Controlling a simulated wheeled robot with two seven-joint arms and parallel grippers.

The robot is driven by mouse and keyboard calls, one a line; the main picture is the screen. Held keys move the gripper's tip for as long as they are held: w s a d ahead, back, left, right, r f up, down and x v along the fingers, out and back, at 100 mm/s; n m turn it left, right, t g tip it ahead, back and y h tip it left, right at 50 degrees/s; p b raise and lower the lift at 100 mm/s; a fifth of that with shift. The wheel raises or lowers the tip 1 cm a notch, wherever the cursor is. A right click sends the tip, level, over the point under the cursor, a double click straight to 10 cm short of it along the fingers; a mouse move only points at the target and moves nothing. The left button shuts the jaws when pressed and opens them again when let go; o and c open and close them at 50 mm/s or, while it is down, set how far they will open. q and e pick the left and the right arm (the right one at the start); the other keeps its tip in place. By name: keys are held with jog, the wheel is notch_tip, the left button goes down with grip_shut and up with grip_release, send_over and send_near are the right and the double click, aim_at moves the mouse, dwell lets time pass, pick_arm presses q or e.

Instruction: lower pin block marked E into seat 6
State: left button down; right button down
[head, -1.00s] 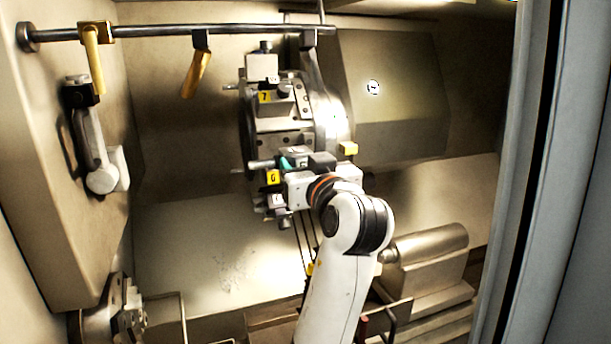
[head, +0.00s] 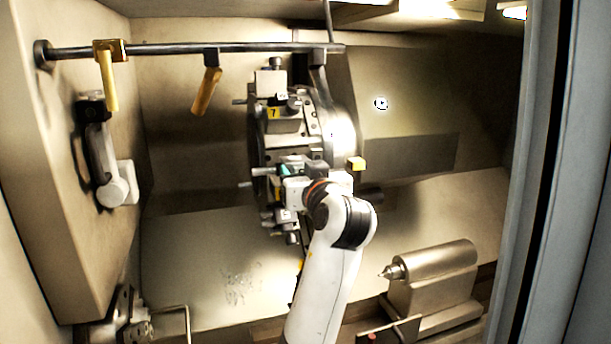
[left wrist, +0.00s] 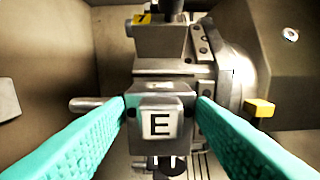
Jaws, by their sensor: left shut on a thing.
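Pin block E (left wrist: 158,122) is a grey metal block with a white face marked with a black E. In the left wrist view it sits between the two teal fingers of my left gripper (left wrist: 161,108), which is shut on it. In the head view my left gripper (head: 287,170) is at the near side of the tool turret (head: 343,130), with the block largely hidden there. A yellow tag (head: 277,189) low on the turret is partly covered, and its number is not readable now. Seat 6 itself is hidden; I cannot tell whether the block touches it. My right gripper is not in view.
A seat tagged 7 (head: 274,113) with a tool holder is above the gripper. A yellow block (head: 356,163) sticks out right of the turret. A rail with yellow handles (head: 206,91) runs above. The tailstock (head: 435,275) stands lower right; the left wall is close.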

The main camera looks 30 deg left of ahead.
aim_at(294, 162)
pick_arm(q)
jog(key=shift+x, duration=2.7)
jog(key=shift+w+a+f+b, duration=0.15)
jog(key=shift+f+b, duration=0.45)
jog(key=shift+f, duration=0.2)
jog(key=shift+f+b, duration=0.45)
jog(key=shift+f, duration=0.05)
